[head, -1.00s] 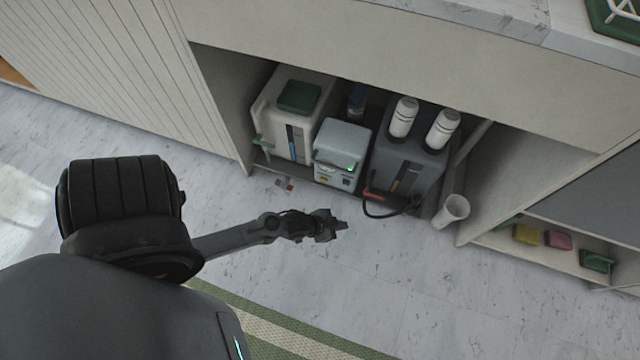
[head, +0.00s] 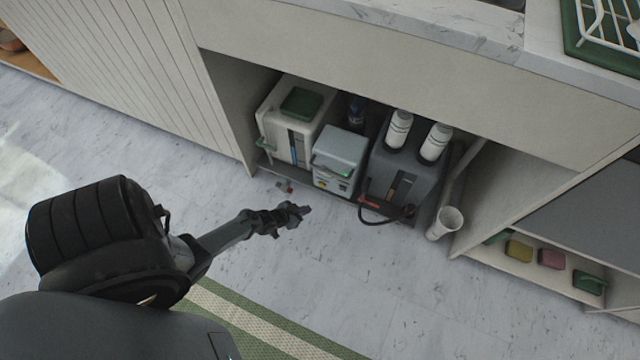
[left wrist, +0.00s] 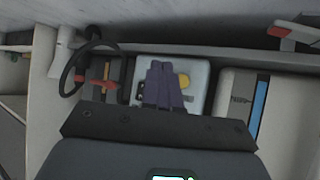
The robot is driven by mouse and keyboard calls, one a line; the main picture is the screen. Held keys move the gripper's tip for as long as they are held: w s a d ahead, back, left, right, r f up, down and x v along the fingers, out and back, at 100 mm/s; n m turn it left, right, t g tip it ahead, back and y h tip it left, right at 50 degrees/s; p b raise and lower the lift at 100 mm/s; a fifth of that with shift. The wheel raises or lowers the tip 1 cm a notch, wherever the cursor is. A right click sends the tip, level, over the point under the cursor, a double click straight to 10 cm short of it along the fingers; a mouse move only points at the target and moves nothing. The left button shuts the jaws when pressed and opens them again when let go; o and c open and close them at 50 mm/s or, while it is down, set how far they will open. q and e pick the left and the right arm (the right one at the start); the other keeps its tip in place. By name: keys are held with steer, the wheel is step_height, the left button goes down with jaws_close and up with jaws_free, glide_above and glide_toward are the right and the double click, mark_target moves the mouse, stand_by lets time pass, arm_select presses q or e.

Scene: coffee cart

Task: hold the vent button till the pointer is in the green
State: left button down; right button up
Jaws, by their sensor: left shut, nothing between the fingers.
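A small pale blue-grey box (head: 343,147) stands in the low cabinet bay, with a green bar and small marks on its front. It also shows in the left wrist view (left wrist: 202,75), where a yellow round part (left wrist: 184,80) is on its face. I cannot tell for certain which mark is the vent button; no pointer can be read. My left gripper (head: 303,211) is shut and empty, out over the floor in front of the box and apart from it. In the left wrist view its fingers (left wrist: 162,85) cover part of the box's face. My right gripper is out of view.
A cream tank (head: 277,125) with a green lid stands left of the box. A dark grey unit (head: 381,165) with two white bottles and a black hose stands right of it. A white cup (head: 446,222) is at the bay's right edge.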

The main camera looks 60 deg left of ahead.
mark_target(322, 185)
arm_select(q)
steer(key=w+a+b, duration=0.3)
steer(key=w+a, duration=0.1)
steer(key=w, duration=0.3)
stand_by(0.8)
steer(key=shift+w+a+f, duration=0.1)
steer(key=shift+w+a, duration=0.05)
steer(key=shift+w, duration=0.05)
stand_by(1.9)
steer(key=shift+w+a, duration=0.2)
steer(key=shift+w, duration=0.1)
steer(key=shift+w+a, duration=0.25)
steer(key=shift+w, duration=0.1)
stand_by(2.6)
steer(key=shift+s+d, duration=0.1)
stand_by(0.4)
steer(key=shift+s+d+p, duration=0.4)
steer(key=shift+s+p, duration=0.1)
steer(key=shift+s, duration=0.1)
